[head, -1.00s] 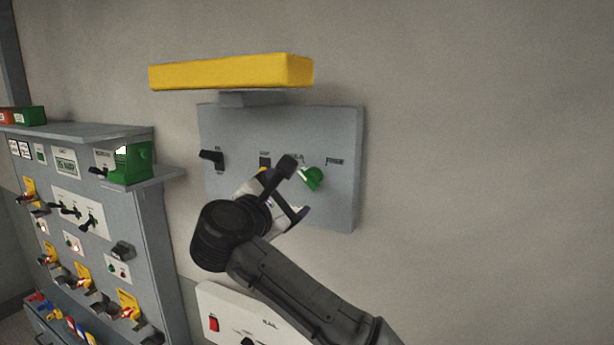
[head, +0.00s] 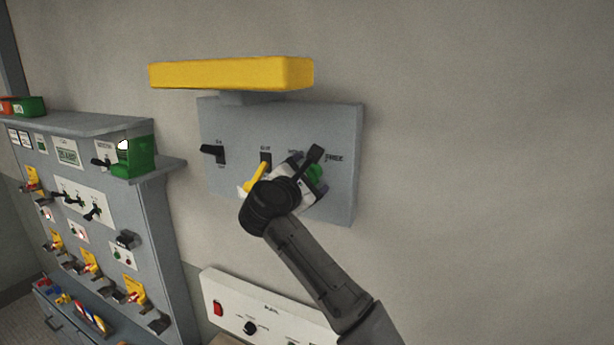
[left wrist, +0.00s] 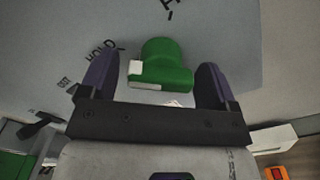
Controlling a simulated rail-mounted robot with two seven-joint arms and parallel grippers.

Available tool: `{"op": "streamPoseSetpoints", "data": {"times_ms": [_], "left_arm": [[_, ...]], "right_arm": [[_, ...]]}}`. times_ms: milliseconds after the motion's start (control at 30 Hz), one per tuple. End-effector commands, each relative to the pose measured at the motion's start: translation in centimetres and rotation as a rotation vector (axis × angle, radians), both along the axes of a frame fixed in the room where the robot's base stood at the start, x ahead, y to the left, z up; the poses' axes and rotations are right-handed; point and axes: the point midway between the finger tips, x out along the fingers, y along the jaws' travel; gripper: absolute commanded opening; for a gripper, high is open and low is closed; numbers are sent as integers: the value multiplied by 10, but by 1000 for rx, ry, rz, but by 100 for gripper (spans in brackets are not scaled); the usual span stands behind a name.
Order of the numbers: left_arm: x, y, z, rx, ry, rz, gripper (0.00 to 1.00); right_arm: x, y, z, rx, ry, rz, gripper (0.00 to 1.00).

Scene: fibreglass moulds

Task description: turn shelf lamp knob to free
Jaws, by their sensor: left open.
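The green knob (head: 315,172) sits on the right half of the grey wall panel (head: 222,185), near the printed word FREE. The yellow block (head: 230,73) is fixed above the panel. My left gripper (head: 310,178) is at the knob and partly hides it. In the left wrist view the green knob (left wrist: 165,65) stands between the two spread fingers of my left gripper (left wrist: 155,78), with gaps on both sides. A white mark shows on the knob's left side, towards the printed word HOLD. My right gripper is not in view.
A yellow lever (head: 257,177) and a black lever (head: 212,150) stick out of the panel left of my gripper. A grey cabinet (head: 160,225) with switches and a green box (head: 133,157) stands at left. A white panel (head: 275,312) is below. The wall at right is bare.

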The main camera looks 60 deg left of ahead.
Motion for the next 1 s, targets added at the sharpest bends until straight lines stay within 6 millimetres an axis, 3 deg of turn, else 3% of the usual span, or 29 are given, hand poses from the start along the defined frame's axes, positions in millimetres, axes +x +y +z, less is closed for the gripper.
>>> {"op": "streamPoseSetpoints", "data": {"times_ms": [67, 567, 1000], "left_arm": [[0, 0, 0, 0, 0, 0, 83], [0, 0, 0, 0, 0, 0, 35], [-1, 0, -2, 103, 69, 1, 34]], "right_arm": [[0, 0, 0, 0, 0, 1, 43], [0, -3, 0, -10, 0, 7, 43], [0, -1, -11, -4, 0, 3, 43]]}}
